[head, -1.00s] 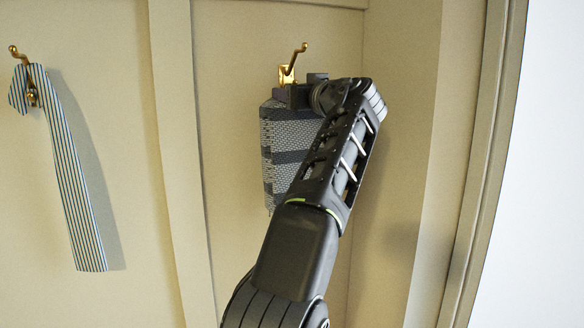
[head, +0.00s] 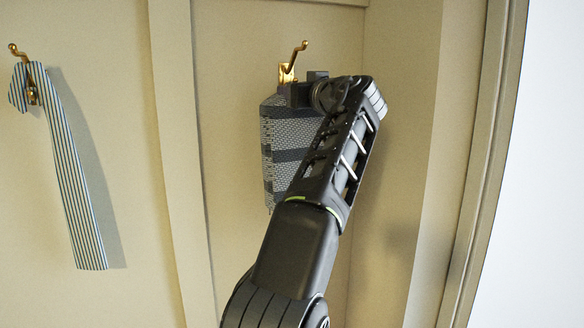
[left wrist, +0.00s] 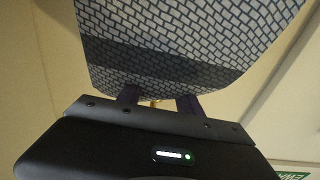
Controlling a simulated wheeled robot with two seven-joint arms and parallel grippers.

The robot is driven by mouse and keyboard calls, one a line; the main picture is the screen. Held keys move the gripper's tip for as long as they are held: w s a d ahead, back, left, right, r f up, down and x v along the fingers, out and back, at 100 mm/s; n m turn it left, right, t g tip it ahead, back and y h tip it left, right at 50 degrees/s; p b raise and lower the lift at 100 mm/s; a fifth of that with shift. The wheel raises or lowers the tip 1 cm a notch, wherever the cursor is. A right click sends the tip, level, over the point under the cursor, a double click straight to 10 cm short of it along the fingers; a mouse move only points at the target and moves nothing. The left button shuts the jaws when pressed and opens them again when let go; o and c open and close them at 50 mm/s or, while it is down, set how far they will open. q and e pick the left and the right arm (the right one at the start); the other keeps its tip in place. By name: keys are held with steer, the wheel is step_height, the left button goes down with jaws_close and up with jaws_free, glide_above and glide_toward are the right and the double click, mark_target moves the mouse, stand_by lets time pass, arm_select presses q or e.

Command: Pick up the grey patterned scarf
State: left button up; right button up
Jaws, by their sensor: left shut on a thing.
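The grey patterned scarf (head: 290,132), with a pale brick-like pattern and dark bands, hangs below the brass hook (head: 291,70) on the cream panel. My left gripper (head: 292,95) is shut on its upper part, just under the hook. My forearm covers the scarf's lower right side. In the left wrist view the scarf (left wrist: 190,35) fills the top, and the two dark fingers (left wrist: 160,100) of my gripper meet its dark-banded edge. I cannot tell whether the scarf still touches the hook. My right gripper is not in view.
A blue-and-white striped scarf (head: 75,170) hangs on another brass hook (head: 30,85) at the left. A vertical cream post (head: 180,150) stands between the two hooks. A side wall and door-like frame (head: 480,170) bound the right.

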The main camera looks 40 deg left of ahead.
arm_select(q)
jaws_close()
steer(key=shift+r, duration=0.4)
steer(key=shift+r, duration=0.35)
steer(key=b+v, duration=0.7)
steer(key=v, duration=1.1)
